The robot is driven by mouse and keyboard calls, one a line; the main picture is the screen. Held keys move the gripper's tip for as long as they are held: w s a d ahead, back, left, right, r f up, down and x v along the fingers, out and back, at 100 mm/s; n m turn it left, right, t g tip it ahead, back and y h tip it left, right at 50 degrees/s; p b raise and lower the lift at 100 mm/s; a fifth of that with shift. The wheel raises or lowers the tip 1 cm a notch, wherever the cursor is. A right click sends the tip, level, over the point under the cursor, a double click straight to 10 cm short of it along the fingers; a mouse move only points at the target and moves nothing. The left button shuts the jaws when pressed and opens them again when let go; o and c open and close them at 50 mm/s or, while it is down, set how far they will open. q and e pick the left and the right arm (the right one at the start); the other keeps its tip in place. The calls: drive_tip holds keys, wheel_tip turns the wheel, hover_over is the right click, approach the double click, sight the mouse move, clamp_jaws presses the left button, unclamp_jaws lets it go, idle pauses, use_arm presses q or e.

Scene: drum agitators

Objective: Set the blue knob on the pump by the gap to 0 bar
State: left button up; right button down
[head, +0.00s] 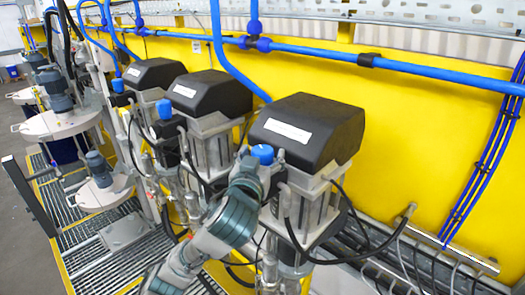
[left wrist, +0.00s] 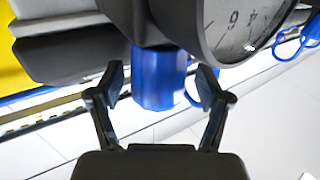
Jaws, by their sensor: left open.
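Three grey pumps with black covers stand in a row in the head view. The nearest pump (head: 306,140), at the right end of the row, has a blue knob (head: 262,154) on its front left. My left gripper (head: 264,166) is at this knob, its fingers hard to make out there. In the left wrist view, the open fingers (left wrist: 161,82) stand on either side of the blue knob (left wrist: 158,72), with a visible space on each side. A round gauge (left wrist: 245,25) is beside the knob, partly cut off; its needle cannot be read. My right gripper is out of view.
The middle pump (head: 205,100) and far pump (head: 153,78) have blue knobs too. A yellow wall panel (head: 410,140) with a blue pipe (head: 430,78) runs behind. Black hoses and cables hang around the nearest pump. Drum agitators (head: 62,118) stand on grating at the left.

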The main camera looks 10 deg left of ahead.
use_arm(q)
drive_tip(key=shift+w+a, duration=0.1)
drive_tip(key=shift+w, duration=0.05)
drive_tip(key=shift+d, duration=0.2)
drive_tip(key=c, duration=1.2)
drive_tip(key=shift+o, duration=0.2)
